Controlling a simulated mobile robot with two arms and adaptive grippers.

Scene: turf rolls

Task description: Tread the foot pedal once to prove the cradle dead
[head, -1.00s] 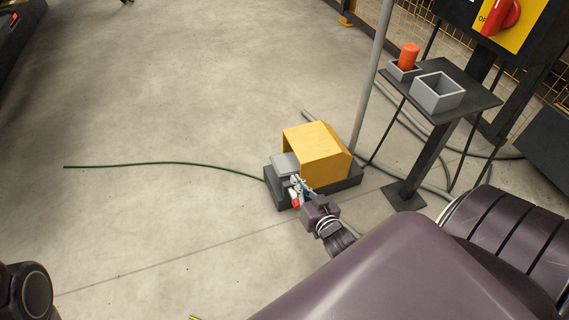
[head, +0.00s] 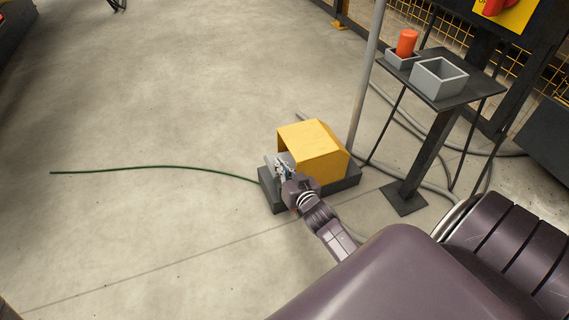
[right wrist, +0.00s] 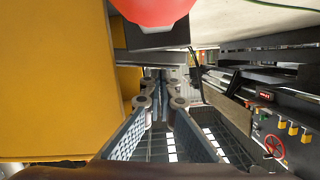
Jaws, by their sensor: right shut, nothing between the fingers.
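The foot pedal stands on the floor in the middle of the head view. It has a dark base (head: 274,196), a yellow hood (head: 316,151) and a grey tread plate (head: 272,161) at the hood's open left side. My right gripper (head: 284,168) is shut and empty, its fingers over the tread plate and hiding much of it. I cannot tell whether they touch it or whether it is pressed. In the right wrist view the shut fingers (right wrist: 161,92) point ahead beside the yellow hood (right wrist: 50,80). My left gripper is not in view.
A dark stand (head: 458,90) at the right holds a grey open box (head: 438,80) and an orange-red cylinder (head: 406,43) in a smaller holder. A pole (head: 368,80) rises behind the pedal. A green cord (head: 150,168) runs left over otherwise clear floor.

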